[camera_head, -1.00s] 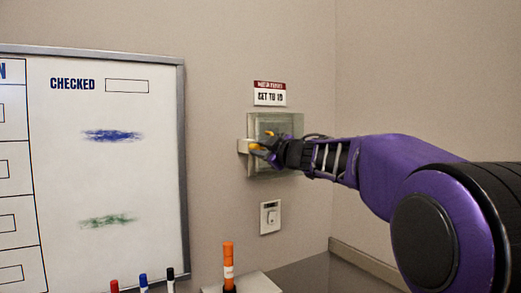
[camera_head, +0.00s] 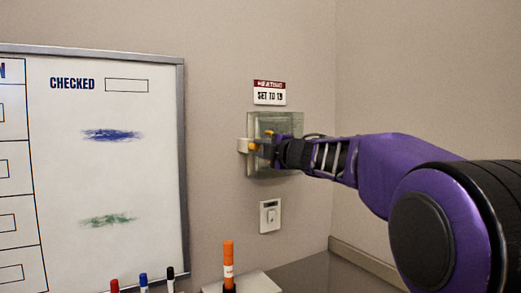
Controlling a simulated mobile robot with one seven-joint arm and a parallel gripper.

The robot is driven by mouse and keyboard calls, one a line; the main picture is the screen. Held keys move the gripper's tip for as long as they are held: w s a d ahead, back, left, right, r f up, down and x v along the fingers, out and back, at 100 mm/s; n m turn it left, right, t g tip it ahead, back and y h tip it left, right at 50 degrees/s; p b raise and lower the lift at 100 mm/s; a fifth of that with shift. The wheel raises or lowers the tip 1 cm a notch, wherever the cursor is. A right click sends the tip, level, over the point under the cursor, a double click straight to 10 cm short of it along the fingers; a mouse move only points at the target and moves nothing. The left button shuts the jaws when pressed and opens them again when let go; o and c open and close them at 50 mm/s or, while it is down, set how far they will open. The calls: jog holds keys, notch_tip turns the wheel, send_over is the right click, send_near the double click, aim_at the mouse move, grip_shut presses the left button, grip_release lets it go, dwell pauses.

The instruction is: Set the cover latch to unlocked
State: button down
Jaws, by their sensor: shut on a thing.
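A clear greenish cover (camera_head: 287,124) sits on the back wall, under a small sign reading "HEATING, SET TO 19". A pale latch block (camera_head: 243,145) projects at the cover's left edge. My gripper (camera_head: 256,147) reaches in from the right across the front of the cover, with its yellow-tipped fingers at the latch. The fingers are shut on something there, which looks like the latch. The fingers and wrist hide most of the latch and the middle of the cover, so the latch's setting cannot be read.
A white switch (camera_head: 270,216) is on the wall below the cover. A whiteboard (camera_head: 150,180) hangs at left, with several markers along its bottom. An orange marker (camera_head: 228,262) stands upright by a light ledge (camera_head: 258,283). The wall right of the cover is bare.

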jog(key=n+b, duration=0.1)
jog(key=n, duration=0.3)
jog(key=shift+n, duration=0.4)
jog(key=shift+n+b, duration=0.65)
jog(key=shift+n, duration=1.85)
jog(key=c, duration=0.7)
grip_release()
jog(key=shift+s, duration=0.1)
